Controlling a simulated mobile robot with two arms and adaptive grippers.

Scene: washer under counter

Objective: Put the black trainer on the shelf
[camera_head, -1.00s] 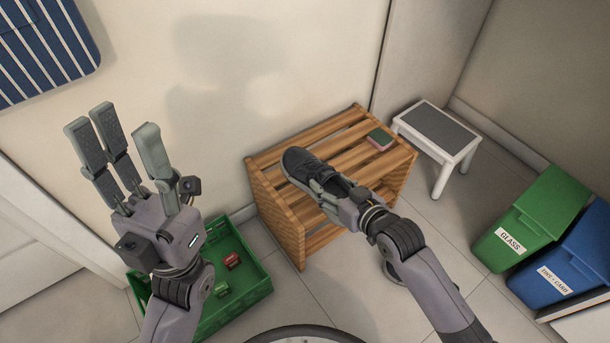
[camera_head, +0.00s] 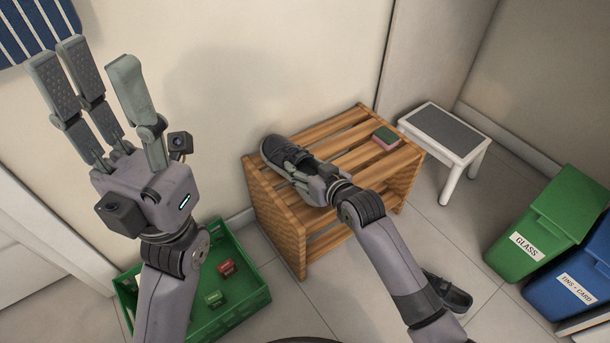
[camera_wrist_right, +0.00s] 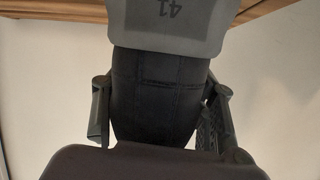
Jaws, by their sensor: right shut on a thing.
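The black trainer (camera_head: 283,155) is at the left end of the slatted wooden shelf (camera_head: 352,137), at the height of its top slats. I cannot tell whether it rests on them. My right gripper (camera_head: 300,170) is shut on the trainer, with fingers on both sides of it. In the right wrist view the trainer's dark body (camera_wrist_right: 158,95) and a grey part marked 41 (camera_wrist_right: 170,18) show between the fingers. My left gripper (camera_head: 100,85) is raised at the left, fingers spread, open and empty.
A second black shoe (camera_head: 447,290) lies on the floor beside my right arm. A sponge (camera_head: 386,138) lies on the shelf's right end. A green crate (camera_head: 262,297) with small boxes stands front left. A step stool (camera_head: 445,133) and green (camera_head: 540,235) and blue bins (camera_head: 580,280) stand right.

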